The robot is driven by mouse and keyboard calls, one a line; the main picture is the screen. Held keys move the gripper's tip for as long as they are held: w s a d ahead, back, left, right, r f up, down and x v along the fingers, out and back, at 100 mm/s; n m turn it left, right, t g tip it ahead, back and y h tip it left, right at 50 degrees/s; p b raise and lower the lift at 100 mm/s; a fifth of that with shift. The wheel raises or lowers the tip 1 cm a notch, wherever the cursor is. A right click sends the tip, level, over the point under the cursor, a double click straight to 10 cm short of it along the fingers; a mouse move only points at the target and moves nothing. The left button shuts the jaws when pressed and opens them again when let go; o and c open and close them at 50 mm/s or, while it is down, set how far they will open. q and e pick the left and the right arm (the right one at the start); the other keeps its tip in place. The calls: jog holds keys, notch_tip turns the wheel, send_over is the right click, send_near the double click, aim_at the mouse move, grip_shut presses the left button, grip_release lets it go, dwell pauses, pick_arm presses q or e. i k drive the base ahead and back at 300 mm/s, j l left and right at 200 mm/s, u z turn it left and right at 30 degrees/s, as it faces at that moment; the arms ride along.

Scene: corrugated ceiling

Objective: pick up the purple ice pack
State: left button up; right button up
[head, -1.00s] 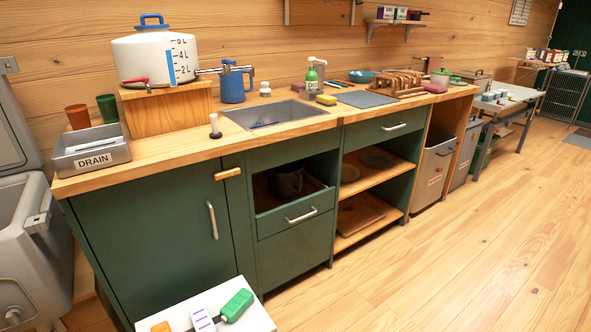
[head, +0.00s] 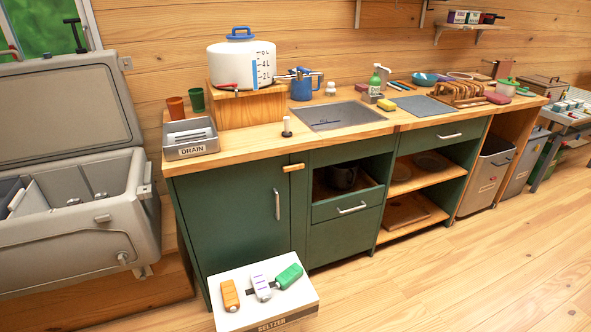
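A white pack with purple stripes (head: 261,287) lies on top of a white box (head: 292,301) at the lower middle of the head view. It lies between an orange pack (head: 230,295) on its left and a green pack (head: 289,276) on its right. Each of the three has a dark or grey end piece. No pack that is purple all over can be seen. Neither of my grippers shows in the head view.
An open grey cooler (head: 70,230) with dividers stands at the left, its lid raised. A green cabinet (head: 235,215) with a wooden counter stands behind the box. The counter holds a drain tray (head: 190,150), cups and a water jug (head: 242,62). Floor at right is clear.

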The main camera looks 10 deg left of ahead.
aim_at(263, 293)
jog(key=u, duration=1)
jog(key=k, duration=0.65)
